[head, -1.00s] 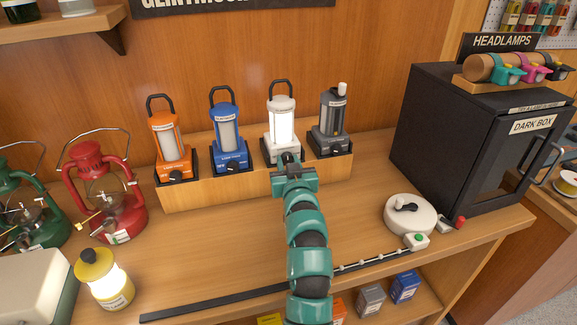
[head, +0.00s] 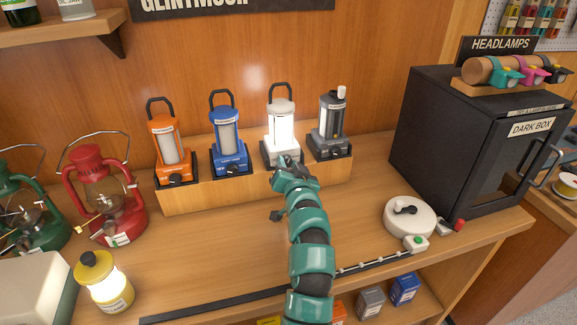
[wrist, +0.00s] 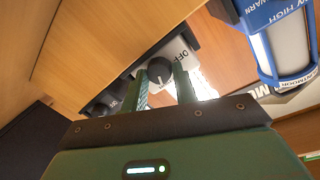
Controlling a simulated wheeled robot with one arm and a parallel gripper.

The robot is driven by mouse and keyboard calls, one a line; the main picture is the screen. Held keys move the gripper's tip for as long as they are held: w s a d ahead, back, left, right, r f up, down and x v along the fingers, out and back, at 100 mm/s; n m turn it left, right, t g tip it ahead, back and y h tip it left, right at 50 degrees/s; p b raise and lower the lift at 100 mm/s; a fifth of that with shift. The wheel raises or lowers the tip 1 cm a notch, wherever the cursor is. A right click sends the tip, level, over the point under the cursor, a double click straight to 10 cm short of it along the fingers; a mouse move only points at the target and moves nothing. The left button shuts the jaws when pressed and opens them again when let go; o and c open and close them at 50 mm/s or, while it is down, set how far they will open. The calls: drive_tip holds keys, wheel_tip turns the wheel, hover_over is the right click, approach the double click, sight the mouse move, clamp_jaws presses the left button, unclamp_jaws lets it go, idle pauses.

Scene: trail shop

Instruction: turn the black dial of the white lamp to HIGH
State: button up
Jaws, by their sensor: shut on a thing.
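The white lamp (head: 281,132) stands lit in a wooden rack, third from the left, in the head view. Its black dial (wrist: 160,70) shows in the wrist view, with a pale pointer mark and the word OFF beside it. My gripper (head: 284,162) is at the front of the lamp's base and covers the dial in the head view. In the wrist view, my gripper (wrist: 162,78) has one finger on each side of the dial and is shut on it. I cannot read the dial's exact setting; the other labels are hidden or unclear.
A blue lamp (head: 228,140) stands close on the left and a grey lamp (head: 329,128) close on the right. The wooden rack (head: 215,192) runs below them. A white round device (head: 410,220) and a black box (head: 440,150) are to the right.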

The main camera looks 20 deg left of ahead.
drive_tip(key=o, duration=0.7)
drive_tip(key=p+v, duration=0.8)
drive_tip(key=v, duration=0.9)
drive_tip(key=shift+p, duration=0.3)
drive_tip(key=shift+s+d+f, duration=0.1)
drive_tip(key=shift+s+d, duration=0.05)
idle(0.6)
